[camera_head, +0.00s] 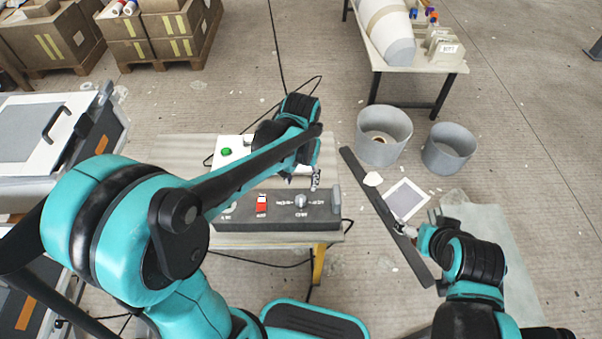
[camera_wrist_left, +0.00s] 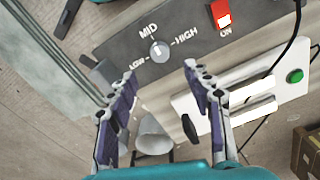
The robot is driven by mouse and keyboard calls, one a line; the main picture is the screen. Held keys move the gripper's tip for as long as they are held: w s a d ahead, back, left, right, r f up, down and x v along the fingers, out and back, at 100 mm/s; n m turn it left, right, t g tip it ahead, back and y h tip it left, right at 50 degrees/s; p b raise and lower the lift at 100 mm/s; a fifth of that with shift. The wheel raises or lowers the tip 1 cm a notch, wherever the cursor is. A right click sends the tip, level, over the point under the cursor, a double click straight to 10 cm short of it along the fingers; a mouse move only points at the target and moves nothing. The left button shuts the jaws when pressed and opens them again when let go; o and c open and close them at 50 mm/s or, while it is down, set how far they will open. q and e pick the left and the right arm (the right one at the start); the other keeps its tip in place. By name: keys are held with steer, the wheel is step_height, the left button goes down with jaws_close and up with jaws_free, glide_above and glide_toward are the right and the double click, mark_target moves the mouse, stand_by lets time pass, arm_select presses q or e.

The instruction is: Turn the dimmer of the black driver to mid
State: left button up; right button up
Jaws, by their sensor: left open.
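The black driver (camera_head: 275,222) is a dark box on the table, and its panel (camera_wrist_left: 185,38) also shows in the left wrist view. Its dimmer is a round grey knob (camera_head: 300,201), seen closer in the left wrist view (camera_wrist_left: 159,50), with LOW, MID and HIGH printed around it. The knob has a white mark, but its exact setting is hard to read. My left gripper (camera_head: 316,182) is open, close to the knob. In the left wrist view its fingers (camera_wrist_left: 160,72) are spread, with the knob beyond the gap and nothing between them. My right gripper (camera_head: 403,230) is at the right; its jaws are unclear.
A red rocker switch (camera_head: 262,203) marked ON sits left of the knob. Behind the driver is a white box with a green button (camera_head: 227,151). A long dark bar (camera_head: 365,192) and a grey square sheet (camera_head: 406,199) lie to the right, near two grey cylinders (camera_head: 384,148).

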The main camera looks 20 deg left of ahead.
arm_select(q)
steer(key=shift+r, duration=1.35)
steer(key=s+a+r+t, duration=0.2)
steer(key=s+t, duration=0.1)
steer(key=s, duration=0.2)
steer(key=s+a+r+t, duration=0.2)
steer(key=s+t, duration=0.2)
steer(key=s, duration=0.1)
steer(key=shift+a, duration=0.35)
steer(key=shift+s, duration=0.1)
